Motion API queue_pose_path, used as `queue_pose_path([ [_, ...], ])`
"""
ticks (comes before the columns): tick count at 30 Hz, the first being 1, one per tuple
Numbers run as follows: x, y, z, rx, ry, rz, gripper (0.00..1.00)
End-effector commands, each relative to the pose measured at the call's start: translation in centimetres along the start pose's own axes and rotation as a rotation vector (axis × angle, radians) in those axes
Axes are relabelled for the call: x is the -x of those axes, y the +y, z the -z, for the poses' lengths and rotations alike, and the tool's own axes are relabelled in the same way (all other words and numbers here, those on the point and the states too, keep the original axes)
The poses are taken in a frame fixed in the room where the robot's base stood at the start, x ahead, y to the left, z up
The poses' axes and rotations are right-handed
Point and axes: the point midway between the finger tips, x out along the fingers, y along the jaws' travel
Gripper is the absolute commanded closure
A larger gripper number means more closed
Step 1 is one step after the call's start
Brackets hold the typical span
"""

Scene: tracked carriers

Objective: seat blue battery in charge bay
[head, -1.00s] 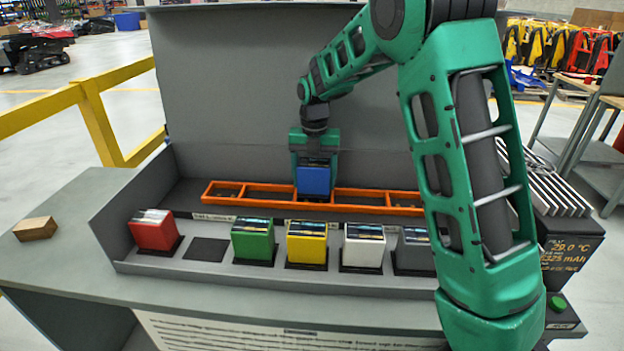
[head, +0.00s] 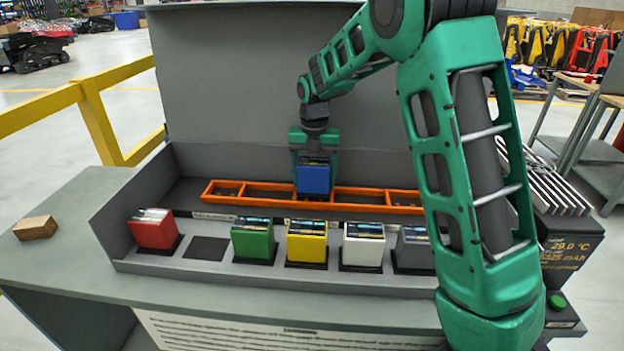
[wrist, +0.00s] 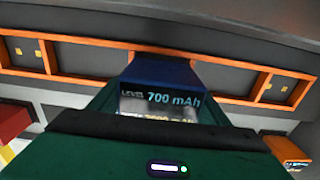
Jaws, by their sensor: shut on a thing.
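The blue battery (head: 313,180) is upright between the fingers of my gripper (head: 314,172), which is shut on it. In the wrist view the blue battery (wrist: 160,85) shows a label reading "LEVEL 700 mAh". The charge bay is an orange frame (head: 272,201) divided into several compartments. The battery is at a middle compartment of it; its lower end overlaps the frame in the head view. I cannot tell how deep it sits. In the wrist view the orange frame (wrist: 95,79) runs on both sides of the battery, and the compartments beside it look empty.
In front of the frame stands a row of red (head: 154,229), green (head: 253,238), yellow (head: 306,241), white (head: 363,246) and grey (head: 413,247) batteries. An empty dark pad (head: 206,248) lies between red and green. A tall grey panel (head: 250,80) rises behind. A wooden block (head: 36,228) lies left.

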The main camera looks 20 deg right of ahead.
Motion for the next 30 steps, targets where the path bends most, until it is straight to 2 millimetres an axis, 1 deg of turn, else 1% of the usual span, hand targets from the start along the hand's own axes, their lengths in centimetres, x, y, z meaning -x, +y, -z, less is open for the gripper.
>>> queue_pose_path([
  [18,0.05,0.01,-0.04,0.0,-0.002,-0.001,0.8],
  [30,-0.63,0.01,-0.03,0.0,-0.001,-0.001,0.8],
])
